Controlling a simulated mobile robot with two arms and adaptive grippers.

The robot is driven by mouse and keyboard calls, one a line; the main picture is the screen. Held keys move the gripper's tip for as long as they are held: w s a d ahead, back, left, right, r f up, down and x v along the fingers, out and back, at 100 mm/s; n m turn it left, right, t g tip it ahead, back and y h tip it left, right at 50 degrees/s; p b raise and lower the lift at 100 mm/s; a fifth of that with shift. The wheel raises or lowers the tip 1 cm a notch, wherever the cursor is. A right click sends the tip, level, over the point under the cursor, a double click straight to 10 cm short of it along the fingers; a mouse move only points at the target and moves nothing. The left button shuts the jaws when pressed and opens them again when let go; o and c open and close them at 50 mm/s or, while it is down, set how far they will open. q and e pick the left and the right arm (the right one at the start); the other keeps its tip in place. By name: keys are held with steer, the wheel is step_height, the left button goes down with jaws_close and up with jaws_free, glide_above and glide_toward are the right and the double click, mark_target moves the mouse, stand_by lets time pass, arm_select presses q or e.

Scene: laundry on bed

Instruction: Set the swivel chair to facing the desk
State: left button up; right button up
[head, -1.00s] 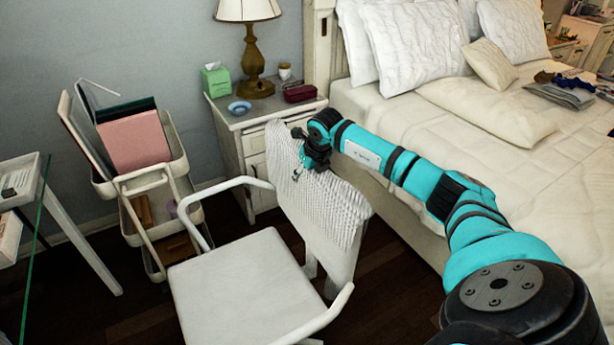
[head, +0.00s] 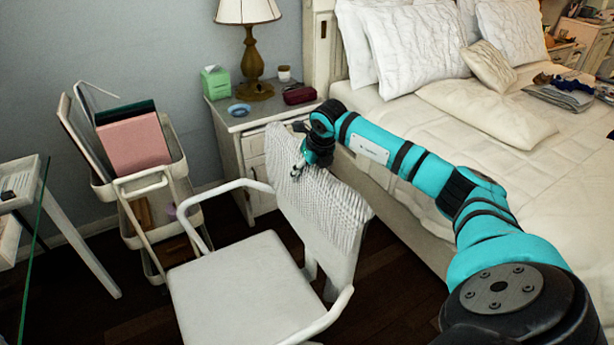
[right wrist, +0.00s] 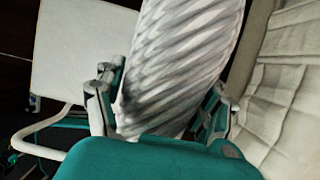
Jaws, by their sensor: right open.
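The white swivel chair (head: 240,285) stands between the bed and the desk. Its seat is toward the left and its ribbed backrest (head: 325,215) is on the right, nearer the bed. Part of the desk (head: 22,182) shows at the left edge of the head view. My right gripper (head: 300,168) is at the upper part of the backrest. In the right wrist view the backrest (right wrist: 180,70) lies between the two fingers of my right gripper (right wrist: 160,115), which is open around it. Whether the fingers touch it, I cannot tell. My left gripper is not in view.
A white cart (head: 165,185) with a pink folder stands behind the chair's left side. A nightstand (head: 228,125) with a lamp (head: 252,50) is behind the backrest. The bed (head: 400,112) fills the right side. Dark floor shows between bed and chair.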

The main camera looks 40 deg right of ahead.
steer(key=v, duration=0.8)
steer(key=shift+s+r, duration=0.15)
steer(key=shift+r, duration=0.2)
